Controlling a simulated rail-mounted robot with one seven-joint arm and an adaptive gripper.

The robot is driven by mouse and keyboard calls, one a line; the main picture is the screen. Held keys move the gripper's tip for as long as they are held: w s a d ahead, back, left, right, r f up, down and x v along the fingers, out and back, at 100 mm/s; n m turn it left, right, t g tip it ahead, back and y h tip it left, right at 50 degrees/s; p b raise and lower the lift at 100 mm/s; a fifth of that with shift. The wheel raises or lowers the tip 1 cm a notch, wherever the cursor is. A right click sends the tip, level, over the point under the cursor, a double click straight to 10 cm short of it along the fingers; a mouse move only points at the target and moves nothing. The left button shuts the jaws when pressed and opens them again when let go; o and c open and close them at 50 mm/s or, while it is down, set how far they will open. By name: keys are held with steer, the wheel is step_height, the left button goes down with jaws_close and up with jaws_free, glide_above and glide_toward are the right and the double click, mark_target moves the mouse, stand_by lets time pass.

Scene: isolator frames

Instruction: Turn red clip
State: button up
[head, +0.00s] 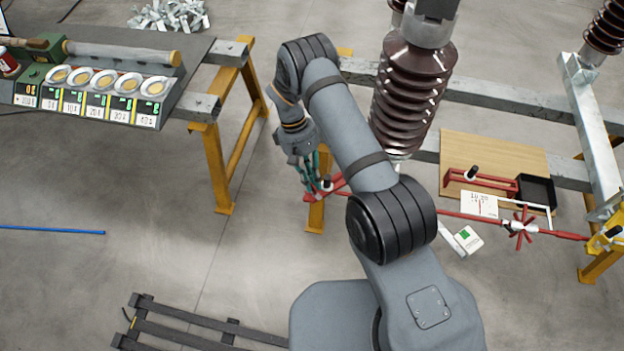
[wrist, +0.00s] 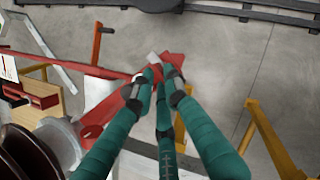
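A red clip (head: 311,198) sits at the left end of a red rod, below the brown ribbed insulator. My gripper (head: 318,186) has teal fingers and reaches down to this clip. In the wrist view the fingertips of my gripper (wrist: 155,78) are drawn together at the red clip (wrist: 175,59). Red shows beyond and beside the tips, and the fingers look closed on it. The fingers hide part of the clip. Its exact angle is hard to tell.
The brown insulator (head: 408,95) stands close right of my gripper. The red rod (head: 470,217) carries a red star-shaped handle (head: 523,228). A wooden board (head: 510,146) with red tools lies at right. A workbench (head: 205,62) stands at left. Floor is open between.

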jaws_close()
steer(key=shift+n, duration=0.3)
steer(key=n+b, duration=0.1)
steer(key=n, duration=0.1)
steer(key=n+t+h+b, duration=0.1)
steer(key=shift+s+a+f+n+b, duration=0.1)
steer(key=shift+a+n+b, duration=0.15)
steer(key=shift+n+b, duration=0.05)
steer(key=n, duration=0.1)
steer(key=n+t+b, duration=0.1)
steer(key=n, duration=0.1)
steer(key=n+b, duration=0.1)
steer(key=shift+s+a+n+t+h, duration=0.2)
steer(key=shift+s+n+t+h, duration=0.1)
steer(key=shift+h, duration=0.1)
steer(key=n, duration=0.1)
steer(key=n+t+b, duration=0.1)
steer(key=n, duration=0.1)
steer(key=n+b, duration=0.1)
steer(key=shift+s+t, duration=0.25)
steer(key=shift+t, duration=0.15)
steer(key=shift+s+n+t+y+b, duration=0.15)
steer(key=shift+n+t+b, duration=0.2)
steer(key=shift+n+b, duration=0.65)
steer(key=shift+s+n+t+y+b, duration=0.15)
steer(key=shift+n+t+b, duration=0.2)
steer(key=shift+n+b, duration=0.6)
steer(key=shift+n, duration=0.35)
steer(key=o, duration=0.5)
jaws_free()
